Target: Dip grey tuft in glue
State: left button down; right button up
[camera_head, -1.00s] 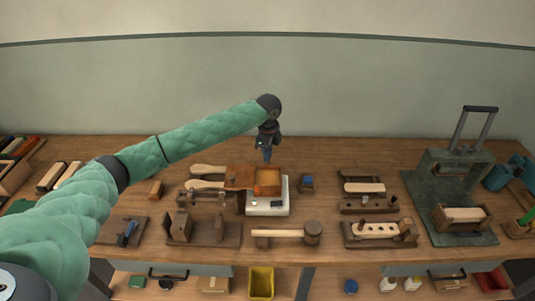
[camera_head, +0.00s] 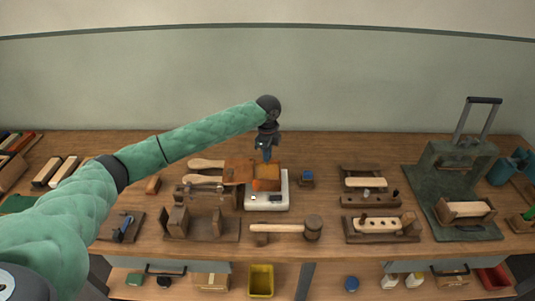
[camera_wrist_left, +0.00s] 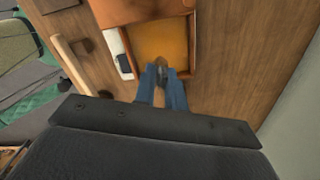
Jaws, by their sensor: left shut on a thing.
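My left gripper (camera_head: 267,156) points straight down over the glue tray (camera_head: 268,184), an orange-brown open box on a white scale-like base (camera_head: 266,203). In the left wrist view the blue fingertips (camera_wrist_left: 161,82) are shut on a small dark grey tuft (camera_wrist_left: 161,72), over the amber glue surface (camera_wrist_left: 160,40). The tuft's tip is at or just above the glue; I cannot tell whether it touches. My right gripper does not show.
Wooden-handled tools (camera_head: 207,164) lie left of the tray. A mallet (camera_head: 290,229) lies in front, and a small dark holder with a blue top (camera_head: 307,177) stands to the right. Wooden jigs (camera_head: 380,228) and a green press (camera_head: 455,175) stand further right.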

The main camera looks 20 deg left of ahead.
pick_arm(q)
jog(key=shift+f, duration=0.45)
jog(key=shift+f+b, duration=0.2)
jog(key=shift+b, duration=0.1)
jog(key=shift+f, duration=1.6)
jog(key=shift+p, duration=0.45)
jog(key=shift+f, duration=0.1)
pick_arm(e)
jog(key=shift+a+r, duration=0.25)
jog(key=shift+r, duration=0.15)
